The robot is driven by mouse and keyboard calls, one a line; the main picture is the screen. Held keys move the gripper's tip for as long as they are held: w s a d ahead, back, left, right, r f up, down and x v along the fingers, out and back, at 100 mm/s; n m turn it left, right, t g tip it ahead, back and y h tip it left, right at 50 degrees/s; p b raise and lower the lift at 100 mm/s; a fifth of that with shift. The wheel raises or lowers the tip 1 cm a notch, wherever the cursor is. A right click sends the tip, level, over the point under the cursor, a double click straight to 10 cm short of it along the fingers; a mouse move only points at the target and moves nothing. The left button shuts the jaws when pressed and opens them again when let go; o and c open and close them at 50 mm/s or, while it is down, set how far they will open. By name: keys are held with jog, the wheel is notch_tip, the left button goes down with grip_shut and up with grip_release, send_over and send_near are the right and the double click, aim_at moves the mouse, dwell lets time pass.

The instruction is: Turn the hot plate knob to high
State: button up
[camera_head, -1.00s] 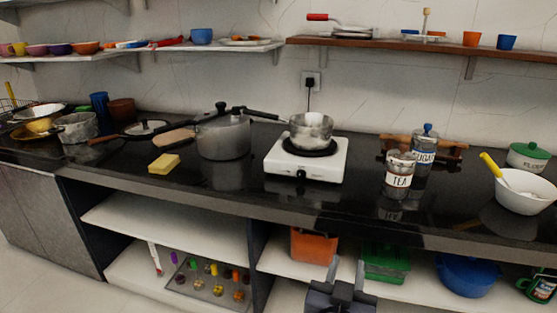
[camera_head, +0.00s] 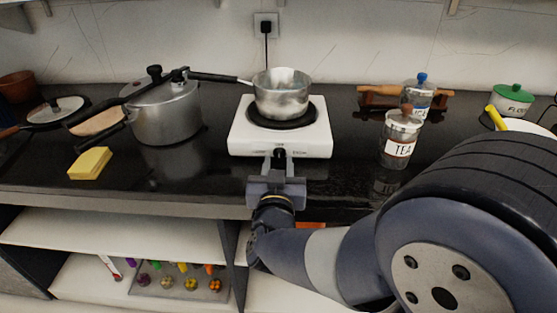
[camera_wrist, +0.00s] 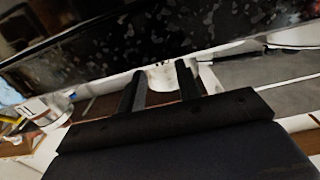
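The white hot plate (camera_head: 245,141) stands on the black counter with a metal saucepan (camera_head: 282,95) on its dark burner. Its dark knob (camera_head: 279,152) is on the front face, low and near the middle. My gripper (camera_head: 279,161) is at the front of the hot plate, its two fingers apart on either side of the knob. I cannot tell whether they touch it. In the wrist view my gripper (camera_wrist: 160,75) shows two dark parallel fingers with a gap. A pale surface shows beyond the gap; the knob is not clear there. The knob's pointer setting is too small to read.
A pressure cooker (camera_head: 165,110) and yellow sponge (camera_head: 90,163) are left of the hot plate. A tea jar (camera_head: 400,140) stands to its right, near my arm. The counter's front edge (camera_head: 150,200) lies below, with open shelves (camera_head: 120,239) under it.

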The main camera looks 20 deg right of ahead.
aim_at(279, 156)
jog(key=shift+x, duration=1.4)
grip_shut()
